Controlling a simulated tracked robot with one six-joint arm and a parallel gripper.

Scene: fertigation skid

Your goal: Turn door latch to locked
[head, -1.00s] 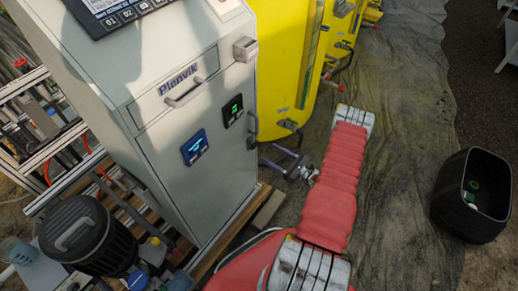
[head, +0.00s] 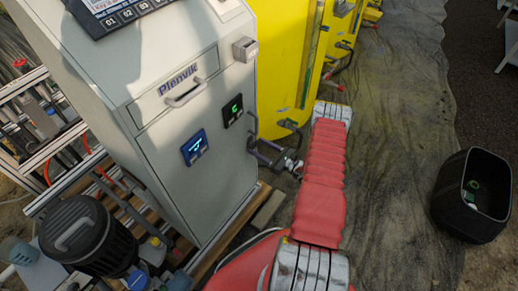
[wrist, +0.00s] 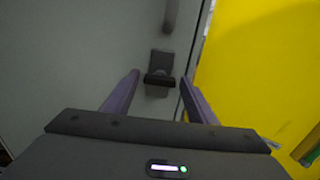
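The door latch (wrist: 160,66) is a dark block with a horizontal bar, on the edge of the grey cabinet door (wrist: 80,50) in the wrist view. My gripper (wrist: 160,76) is open, with its two purple fingers on either side of the latch bar in the picture. No contact with the bar can be seen. In the head view my gripper (head: 262,152) is at the right edge of the cabinet (head: 215,185), just below the door handle (head: 253,126). The latch is hard to make out there.
The door handle (wrist: 171,15) lies above the latch in the wrist view. A yellow tank (head: 285,60) stands close to the right of the cabinet. A black bin (head: 452,195) stands far right on the ground. A dark ground sheet (head: 385,150) is clear between them.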

